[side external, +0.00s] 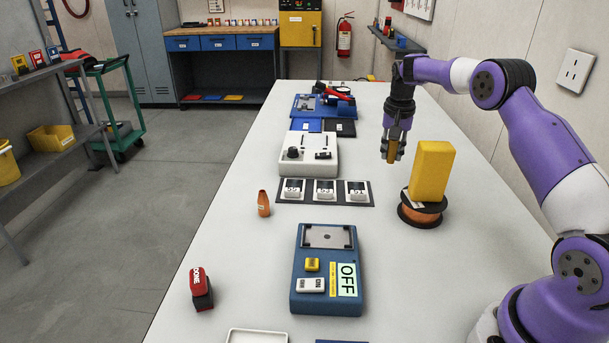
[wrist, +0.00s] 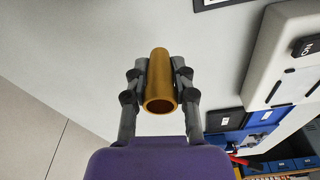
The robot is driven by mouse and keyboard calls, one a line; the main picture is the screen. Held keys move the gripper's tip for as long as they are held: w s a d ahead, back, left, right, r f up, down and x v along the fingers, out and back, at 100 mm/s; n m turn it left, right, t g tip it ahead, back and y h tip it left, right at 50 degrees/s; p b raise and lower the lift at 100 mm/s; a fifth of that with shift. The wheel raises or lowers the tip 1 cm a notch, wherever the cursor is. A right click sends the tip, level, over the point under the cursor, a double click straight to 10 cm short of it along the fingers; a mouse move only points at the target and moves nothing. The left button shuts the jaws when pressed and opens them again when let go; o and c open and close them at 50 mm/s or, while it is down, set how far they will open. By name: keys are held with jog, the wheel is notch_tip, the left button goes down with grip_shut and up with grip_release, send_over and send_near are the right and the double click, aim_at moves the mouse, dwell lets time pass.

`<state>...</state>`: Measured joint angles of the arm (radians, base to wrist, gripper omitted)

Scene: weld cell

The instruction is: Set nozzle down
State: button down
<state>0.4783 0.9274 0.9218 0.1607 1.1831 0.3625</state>
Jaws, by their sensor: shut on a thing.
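The nozzle (wrist: 160,78) is a brass-coloured hollow cylinder. In the wrist view it lies between the two grey fingers of my gripper (wrist: 158,72), which is shut on it, with its round open end facing the camera. In the side external view my gripper (side external: 393,156) points down, with the brass nozzle between its fingers. It is left of the yellow block and appears to be above the white table (side external: 420,270). How high the nozzle is above the table I cannot tell exactly.
A yellow block (side external: 431,170) stands on an orange spool (side external: 421,213) close to my gripper. A white box with a knob (side external: 308,150), a dark strip with three labelled pieces (side external: 325,202), an orange-brown piece (side external: 263,204) and a blue OFF box (side external: 310,240) stand left.

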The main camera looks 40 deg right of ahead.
aim_at(391, 176)
jog(key=shift+d+f, duration=0.55)
jog(key=shift+d, duration=0.3)
jog(key=shift+f, duration=2)
jog(key=shift+f, duration=0.15)
jog(key=c, duration=0.7)
grip_release()
